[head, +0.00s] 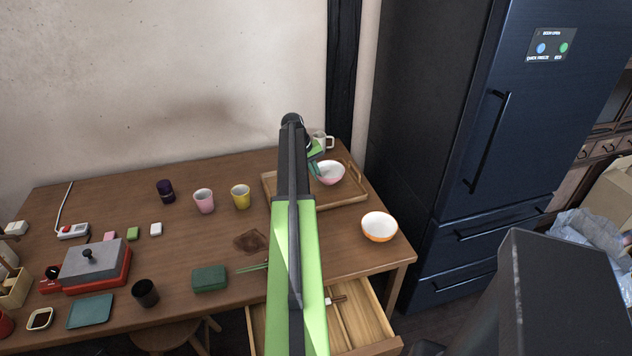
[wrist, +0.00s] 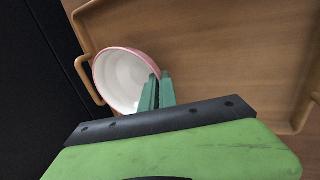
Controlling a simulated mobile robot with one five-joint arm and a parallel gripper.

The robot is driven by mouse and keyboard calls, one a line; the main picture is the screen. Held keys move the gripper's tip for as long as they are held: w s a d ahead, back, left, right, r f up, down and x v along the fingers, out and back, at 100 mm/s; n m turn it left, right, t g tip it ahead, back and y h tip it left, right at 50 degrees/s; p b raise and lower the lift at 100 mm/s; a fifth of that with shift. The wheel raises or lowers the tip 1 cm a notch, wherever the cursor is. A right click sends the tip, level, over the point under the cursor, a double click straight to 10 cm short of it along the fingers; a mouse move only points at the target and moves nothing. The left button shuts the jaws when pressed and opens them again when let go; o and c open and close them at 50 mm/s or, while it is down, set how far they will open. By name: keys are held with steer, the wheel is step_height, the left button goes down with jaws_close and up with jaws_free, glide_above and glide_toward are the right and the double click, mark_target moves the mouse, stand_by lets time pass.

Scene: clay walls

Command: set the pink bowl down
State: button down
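The pink bowl (head: 331,175), white inside and pink outside, is at the right part of the wooden tray (head: 345,202) in the head view. In the wrist view the bowl (wrist: 120,82) is near the tray's handle corner, over the tray floor (wrist: 225,60). My gripper (head: 315,169) is at the bowl's left side in the head view. In the wrist view its teal fingers (wrist: 157,88) are close together with the bowl's rim between them. The bowl looks about level. I cannot tell whether its base touches the tray.
A white mug (head: 321,140) stands behind the bowl. An orange bowl (head: 379,227) stands right of the tray, near the table's edge. A yellow cup (head: 240,197) and a pink cup (head: 204,201) stand left of it. An open drawer (head: 365,320) juts out in front.

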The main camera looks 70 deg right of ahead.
steer(key=shift+f, duration=0.9)
steer(key=shift+r, duration=0.25)
steer(key=shift+f, duration=0.2)
steer(key=c, duration=1.6)
jaws_free()
steer(key=shift+c, duration=0.2)
steer(key=shift+r, duration=0.1)
steer(key=p+v, duration=1.1)
steer(key=v, duration=0.1)
steer(key=shift+r, duration=0.1)
